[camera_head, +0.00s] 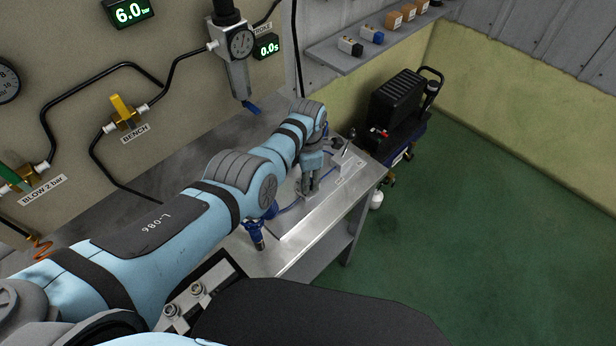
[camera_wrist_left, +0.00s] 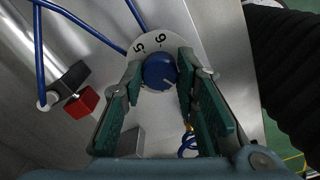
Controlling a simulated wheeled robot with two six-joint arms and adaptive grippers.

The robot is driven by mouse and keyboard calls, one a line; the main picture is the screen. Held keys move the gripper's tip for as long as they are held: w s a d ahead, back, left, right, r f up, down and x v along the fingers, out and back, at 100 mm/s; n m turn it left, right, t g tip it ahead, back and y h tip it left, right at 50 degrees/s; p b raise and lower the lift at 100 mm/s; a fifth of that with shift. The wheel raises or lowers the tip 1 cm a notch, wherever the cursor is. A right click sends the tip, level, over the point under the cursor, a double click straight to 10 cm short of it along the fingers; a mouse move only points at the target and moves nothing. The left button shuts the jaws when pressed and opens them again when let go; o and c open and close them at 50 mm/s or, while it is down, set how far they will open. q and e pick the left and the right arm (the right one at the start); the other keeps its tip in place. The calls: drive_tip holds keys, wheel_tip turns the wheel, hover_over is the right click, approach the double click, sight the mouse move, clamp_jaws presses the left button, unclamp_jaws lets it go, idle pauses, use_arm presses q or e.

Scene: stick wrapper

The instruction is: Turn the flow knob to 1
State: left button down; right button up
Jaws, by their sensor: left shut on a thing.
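The flow knob (camera_wrist_left: 158,70) is a round blue knob in the left wrist view, on a pale dial (camera_wrist_left: 150,45) where a 5 and a 6 can be read at the top. A short white line on the knob's face points toward the lower right. The other dial numbers, including any 1, are hidden. My left gripper (camera_wrist_left: 160,76) is shut on the knob, with one green-padded finger on each side. In the head view my left gripper (camera_head: 309,187) points down at the bench, and the knob is mostly hidden there. My right gripper is not in view.
The metal bench (camera_head: 290,258) carries a small lever (camera_head: 346,143) behind the gripper and a blue tool (camera_head: 254,233) in front. The wrist view shows blue tubing (camera_wrist_left: 80,20) and a red block (camera_wrist_left: 82,102). A black machine (camera_head: 396,104) stands beyond the bench.

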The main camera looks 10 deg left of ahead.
use_arm(q)
drive_tip(key=shift+s+f+n, duration=0.2)
drive_tip(key=shift+n, duration=0.1)
drive_tip(key=c, duration=1.2)
unclamp_jaws()
drive_tip(key=shift+c, duration=0.2)
drive_tip(key=shift+w, duration=0.15)
drive_tip(key=shift+r, duration=0.15)
drive_tip(key=shift+r, duration=0.3)
wheel_tip(320, 180, up, 11)
drive_tip(key=shift+r, duration=0.15)
